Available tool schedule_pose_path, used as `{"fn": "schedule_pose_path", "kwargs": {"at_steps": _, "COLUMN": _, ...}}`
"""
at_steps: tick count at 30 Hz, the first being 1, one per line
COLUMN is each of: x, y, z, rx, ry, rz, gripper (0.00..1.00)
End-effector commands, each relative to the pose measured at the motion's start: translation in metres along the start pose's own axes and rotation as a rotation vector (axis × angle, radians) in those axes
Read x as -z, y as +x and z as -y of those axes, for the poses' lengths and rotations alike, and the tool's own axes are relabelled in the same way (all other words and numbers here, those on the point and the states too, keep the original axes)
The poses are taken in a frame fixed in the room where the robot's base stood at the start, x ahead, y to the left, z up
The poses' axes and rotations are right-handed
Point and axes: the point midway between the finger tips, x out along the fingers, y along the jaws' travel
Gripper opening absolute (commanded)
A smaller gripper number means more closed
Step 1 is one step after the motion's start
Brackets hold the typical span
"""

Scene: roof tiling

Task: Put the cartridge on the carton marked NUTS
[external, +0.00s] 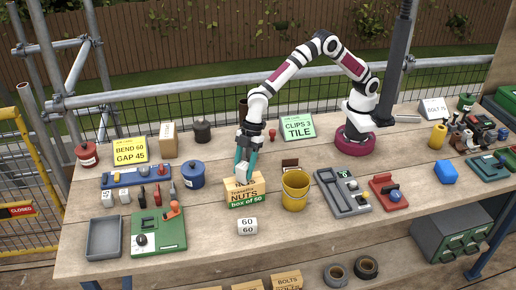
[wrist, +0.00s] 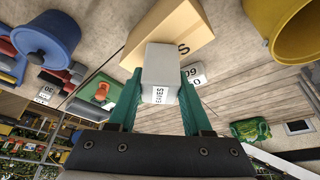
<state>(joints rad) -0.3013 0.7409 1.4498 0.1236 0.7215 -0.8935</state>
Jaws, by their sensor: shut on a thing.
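My gripper (external: 244,171), with teal fingers, is shut on a small pale grey block, the cartridge (external: 241,174). In the wrist view the cartridge (wrist: 160,68) sits between both fingertips (wrist: 160,88), with a white lettered label on its near end. The cardboard carton marked NUTS (external: 245,196), with a green "box of 60" band, stands on the bench directly below my gripper. In the wrist view the carton (wrist: 185,22) lies behind the cartridge, with part of its lettering hidden. The cartridge is at the carton's top; I cannot tell whether they touch.
A yellow bucket (external: 295,192) stands close to the right of the carton. A blue pot (external: 193,175) is to its left, and a white block marked 60 (external: 247,226) in front. A green machine (external: 158,232) and a grey tray (external: 103,238) are at front left.

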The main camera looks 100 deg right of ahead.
Motion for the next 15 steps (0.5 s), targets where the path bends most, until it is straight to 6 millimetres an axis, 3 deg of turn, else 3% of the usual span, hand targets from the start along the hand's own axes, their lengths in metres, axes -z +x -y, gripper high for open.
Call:
{"fn": "schedule_pose_path", "kwargs": {"at_steps": 6, "x": -0.0013, "y": 0.0025, "z": -0.0001, "rx": 0.000, "ry": 0.000, "rz": 0.001, "gripper": 0.00}}
{"fn": "schedule_pose_path", "kwargs": {"at_steps": 7, "x": -0.0013, "y": 0.0026, "z": -0.0001, "rx": 0.000, "ry": 0.001, "rz": 0.001, "gripper": 0.53}}
{"fn": "schedule_pose_path", "kwargs": {"at_steps": 11, "x": -0.0012, "y": 0.0023, "z": -0.0002, "rx": 0.000, "ry": 0.001, "rz": 0.000, "gripper": 0.76}}
{"fn": "schedule_pose_path", "kwargs": {"at_steps": 15, "x": -0.0012, "y": 0.0022, "z": -0.0002, "rx": 0.000, "ry": 0.001, "rz": 0.000, "gripper": 0.79}}
